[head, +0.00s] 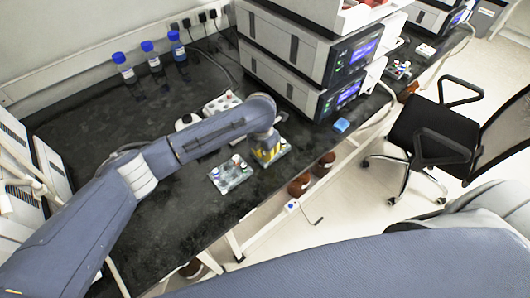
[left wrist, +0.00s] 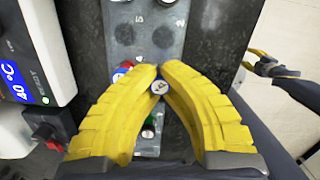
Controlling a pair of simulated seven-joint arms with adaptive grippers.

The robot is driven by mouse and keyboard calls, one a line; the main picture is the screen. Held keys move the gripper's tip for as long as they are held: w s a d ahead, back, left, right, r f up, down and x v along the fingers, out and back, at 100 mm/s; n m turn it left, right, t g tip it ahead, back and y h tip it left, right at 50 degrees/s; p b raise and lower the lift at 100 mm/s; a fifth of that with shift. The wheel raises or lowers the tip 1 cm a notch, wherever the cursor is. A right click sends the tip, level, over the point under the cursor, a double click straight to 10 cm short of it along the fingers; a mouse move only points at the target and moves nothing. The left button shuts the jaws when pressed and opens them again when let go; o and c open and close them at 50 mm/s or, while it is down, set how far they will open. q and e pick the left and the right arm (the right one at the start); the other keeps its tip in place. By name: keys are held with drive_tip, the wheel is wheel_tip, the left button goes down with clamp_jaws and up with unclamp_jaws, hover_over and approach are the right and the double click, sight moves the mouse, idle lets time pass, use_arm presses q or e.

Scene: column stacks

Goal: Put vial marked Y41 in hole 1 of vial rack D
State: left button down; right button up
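My left gripper (head: 268,158) is over the right of two small grey racks (head: 284,149) near the bench's front edge. In the left wrist view its yellow fingers (left wrist: 160,75) close around a vial with a pale, marked cap (left wrist: 159,87); I cannot read the mark fully. The rack below (left wrist: 145,12) shows numbers and empty dark holes at the top. The other rack (head: 231,175) holds several vials. No rack letter is legible. My right gripper (left wrist: 259,60) looks open and empty, off the bench.
Stacked instruments (head: 312,55) stand close behind and right of the racks. Blue-capped bottles (head: 150,55) stand at the back. A blue item (head: 341,125) lies near the front edge. The bench's left part is clear.

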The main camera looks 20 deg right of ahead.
use_arm(q)
drive_tip(key=c, duration=2.1)
unclamp_jaws()
drive_tip(key=shift+f, duration=0.1)
drive_tip(key=shift+c, duration=0.2)
drive_tip(key=o, duration=1)
drive_tip(key=shift+w+a, duration=0.15)
drive_tip(key=shift+r, duration=3)
